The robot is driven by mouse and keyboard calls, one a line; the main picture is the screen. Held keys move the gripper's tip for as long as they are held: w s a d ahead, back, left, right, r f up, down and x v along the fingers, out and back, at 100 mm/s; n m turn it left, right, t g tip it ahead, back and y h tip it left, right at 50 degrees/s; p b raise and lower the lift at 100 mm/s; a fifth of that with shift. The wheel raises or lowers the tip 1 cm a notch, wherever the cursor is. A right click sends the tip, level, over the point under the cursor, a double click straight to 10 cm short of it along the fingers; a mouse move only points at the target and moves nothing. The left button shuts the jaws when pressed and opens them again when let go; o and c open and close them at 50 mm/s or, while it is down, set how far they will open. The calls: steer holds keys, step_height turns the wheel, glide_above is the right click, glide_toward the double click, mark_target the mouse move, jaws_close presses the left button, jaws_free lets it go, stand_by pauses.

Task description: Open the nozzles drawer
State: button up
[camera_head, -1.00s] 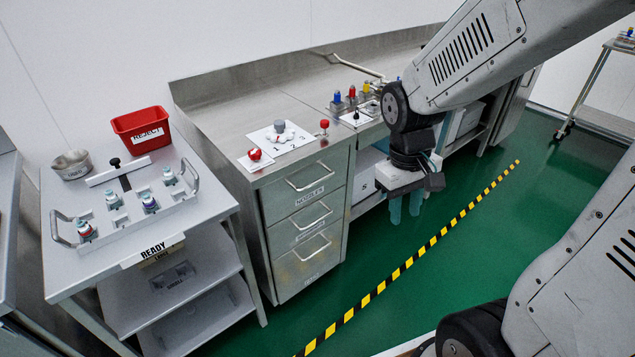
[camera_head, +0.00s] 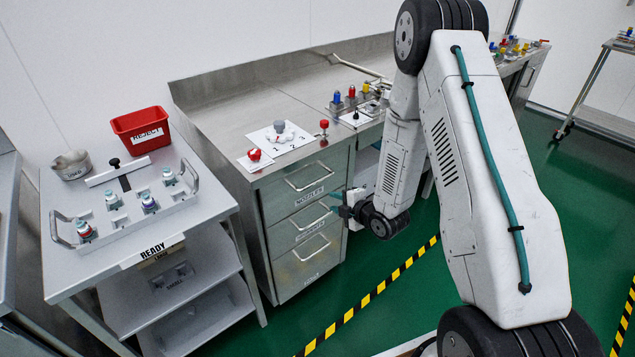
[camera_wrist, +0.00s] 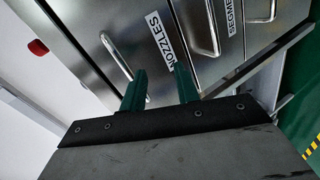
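The nozzles drawer (camera_head: 325,172) is the top drawer of the steel cabinet and looks closed. Its bar handle (camera_head: 308,183) is above the "NOZZLES" label (camera_head: 309,197). In the wrist view that handle (camera_wrist: 116,56) is left of the label (camera_wrist: 158,38). My gripper (camera_head: 338,205) is in front of the cabinet's right side, lower than the top handle and to its right. In the wrist view my gripper (camera_wrist: 158,72) shows two green fingers apart with nothing between them. The handle appears ahead of the left finger; I cannot tell if they touch.
Two more drawers with handles (camera_head: 310,216) are below. Red knobs and a white plate (camera_head: 279,136) sit on the counter. A cart with a tray (camera_head: 122,222) and a red reject bin (camera_head: 142,130) stands left. Green floor is open in front.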

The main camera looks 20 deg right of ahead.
mark_target(319, 182)
steer(key=w+a, duration=0.1)
steer(key=w, duration=0.1)
steer(key=w+a+r+n+t, duration=0.1)
steer(key=w, duration=0.2)
steer(key=w+a+r+n+t+y, duration=0.1)
steer(key=w, duration=0.2)
steer(key=shift+w+a+r, duration=0.2)
steer(key=shift+r, duration=0.05)
jaws_close()
